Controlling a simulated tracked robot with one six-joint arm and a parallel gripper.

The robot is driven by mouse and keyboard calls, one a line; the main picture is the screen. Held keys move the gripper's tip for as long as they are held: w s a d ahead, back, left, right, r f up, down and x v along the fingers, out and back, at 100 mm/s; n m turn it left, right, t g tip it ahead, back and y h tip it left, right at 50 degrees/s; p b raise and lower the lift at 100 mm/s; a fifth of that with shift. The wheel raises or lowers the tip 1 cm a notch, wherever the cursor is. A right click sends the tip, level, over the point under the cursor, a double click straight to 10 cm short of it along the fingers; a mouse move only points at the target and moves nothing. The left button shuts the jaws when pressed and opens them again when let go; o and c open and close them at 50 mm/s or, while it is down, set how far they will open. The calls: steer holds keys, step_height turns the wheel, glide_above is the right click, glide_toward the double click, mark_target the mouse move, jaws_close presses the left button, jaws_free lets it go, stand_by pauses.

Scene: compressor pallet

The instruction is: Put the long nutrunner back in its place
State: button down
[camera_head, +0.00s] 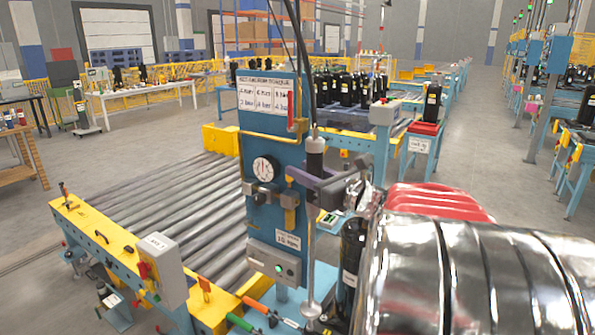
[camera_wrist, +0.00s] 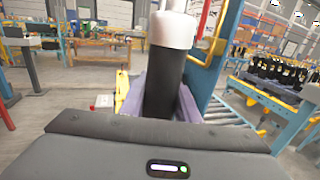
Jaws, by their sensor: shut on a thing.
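The long nutrunner (camera_head: 315,160) is upright in front of the blue column (camera_head: 270,120), with a black body, pale collar and a cable rising from its top. A thin shaft runs down from it to a round metal foot (camera_head: 311,309). My gripper (camera_head: 318,184) is shut on its black body from the right. In the wrist view the black body (camera_wrist: 163,85) stands between my purple-grey fingers (camera_wrist: 162,105), under a white collar. I cannot tell whether the nutrunner touches the column or any holder; its place is not clearly identifiable.
The column carries a gauge (camera_head: 265,168), brass pipework and a control box (camera_head: 273,262). A black cylinder (camera_head: 351,265) stands right of the shaft, close below my arm. Green-handled (camera_head: 241,322) and orange-handled tools lie at the front. A roller conveyor (camera_head: 170,215) fills the left.

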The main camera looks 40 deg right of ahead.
step_height(320, 180, down, 9)
stand_by(7.6)
